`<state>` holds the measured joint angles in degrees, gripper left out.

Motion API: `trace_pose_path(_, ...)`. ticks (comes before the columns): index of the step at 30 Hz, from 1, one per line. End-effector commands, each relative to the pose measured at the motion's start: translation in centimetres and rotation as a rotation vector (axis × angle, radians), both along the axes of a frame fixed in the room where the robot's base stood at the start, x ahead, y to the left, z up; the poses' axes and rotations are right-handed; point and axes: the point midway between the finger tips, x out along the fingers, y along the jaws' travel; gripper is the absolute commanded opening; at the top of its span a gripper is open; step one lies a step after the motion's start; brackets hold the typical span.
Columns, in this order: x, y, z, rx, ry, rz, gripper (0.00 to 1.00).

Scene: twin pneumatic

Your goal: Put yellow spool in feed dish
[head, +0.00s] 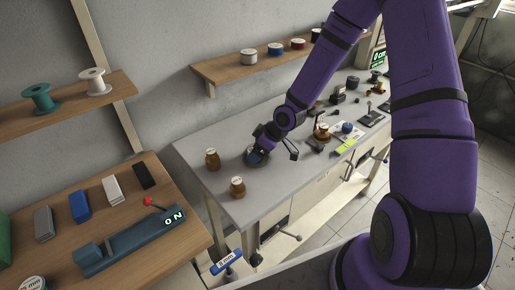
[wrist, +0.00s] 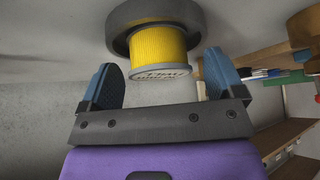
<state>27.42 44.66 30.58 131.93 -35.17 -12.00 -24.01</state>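The yellow spool (wrist: 158,45), with a grey lettered end flange, shows at the top of the wrist view. It sits within the round dark grey feed dish (wrist: 116,36), whose rim shows around its far end. My gripper (wrist: 160,76) is open, with one blue finger on each side of the spool's near end. Gaps show between both fingers and the spool, and nothing is held. In the head view my gripper (head: 274,149) is low over the grey bench, between the brown jars and the small tools. The spool cannot be made out there.
Two brown jars (head: 238,187) (head: 212,159) stand on the grey bench (head: 213,184), left of my gripper. Small tools and containers crowd its right side. A wall shelf (head: 225,67) with several spools hangs behind. A wooden table (head: 184,221) stands at the left.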

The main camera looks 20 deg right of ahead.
Motion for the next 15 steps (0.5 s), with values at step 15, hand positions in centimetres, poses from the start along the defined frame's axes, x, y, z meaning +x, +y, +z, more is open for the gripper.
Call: trace_pose_path(15,-1.0,-1.5,3.0,-0.001,-0.002,-0.004,0.88)
